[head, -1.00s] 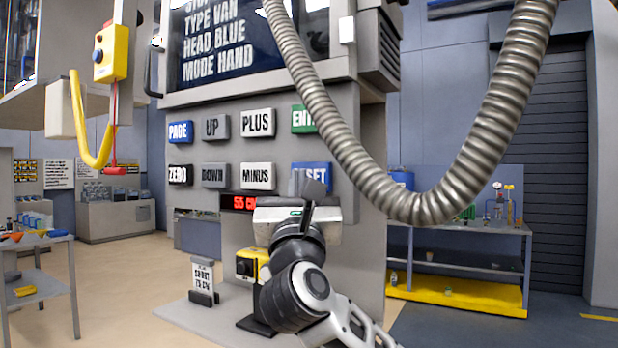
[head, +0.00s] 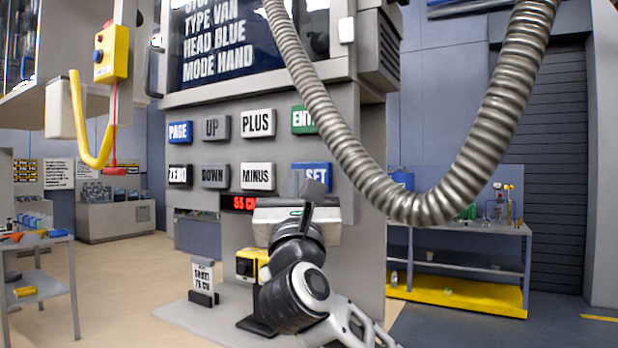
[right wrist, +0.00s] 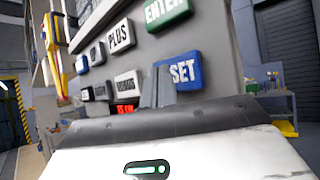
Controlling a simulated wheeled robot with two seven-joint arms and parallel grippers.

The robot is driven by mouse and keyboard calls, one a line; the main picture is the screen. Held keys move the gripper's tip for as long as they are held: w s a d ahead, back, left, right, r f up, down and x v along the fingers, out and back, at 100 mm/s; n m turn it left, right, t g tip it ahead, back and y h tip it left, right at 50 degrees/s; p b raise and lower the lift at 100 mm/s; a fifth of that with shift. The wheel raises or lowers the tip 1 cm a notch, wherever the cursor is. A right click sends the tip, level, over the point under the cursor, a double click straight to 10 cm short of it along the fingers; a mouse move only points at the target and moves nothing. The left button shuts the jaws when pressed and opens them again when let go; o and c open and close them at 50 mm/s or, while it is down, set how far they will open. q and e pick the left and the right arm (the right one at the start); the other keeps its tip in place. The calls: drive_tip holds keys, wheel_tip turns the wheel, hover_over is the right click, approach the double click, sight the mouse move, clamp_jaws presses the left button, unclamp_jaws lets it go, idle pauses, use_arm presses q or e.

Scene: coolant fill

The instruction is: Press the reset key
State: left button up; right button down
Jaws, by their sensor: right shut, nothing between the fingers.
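The blue reset key (head: 318,173) is at the lower right of the key panel in the head view, its left part hidden behind my right gripper. It also shows in the right wrist view (right wrist: 184,71), where "SET" is readable. My right gripper (head: 312,190) is shut and empty, its fingers pointing up at the panel in front of the key's left part. In the right wrist view the fingertips (right wrist: 158,72) overlap the key's left edge; I cannot tell whether they touch it. My left gripper is not in view.
The green enter key (head: 303,120) is above, and the minus key (head: 258,176) is to the left. A red display (head: 238,203) sits below. A thick ribbed hose (head: 400,200) hangs across the panel's right side. A yellow box (head: 250,264) stands below.

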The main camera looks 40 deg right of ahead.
idle(0.7)
drive_tip(key=shift+w+d, duration=0.15)
drive_tip(key=shift+d, duration=0.2)
drive_tip(key=shift+w+d, duration=0.2)
drive_tip(key=shift+d, duration=0.3)
idle(0.8)
idle(0.3)
drive_tip(key=shift+s+a+p, duration=0.35)
drive_tip(key=shift+a+p, duration=0.25)
drive_tip(key=shift+a, duration=0.25)
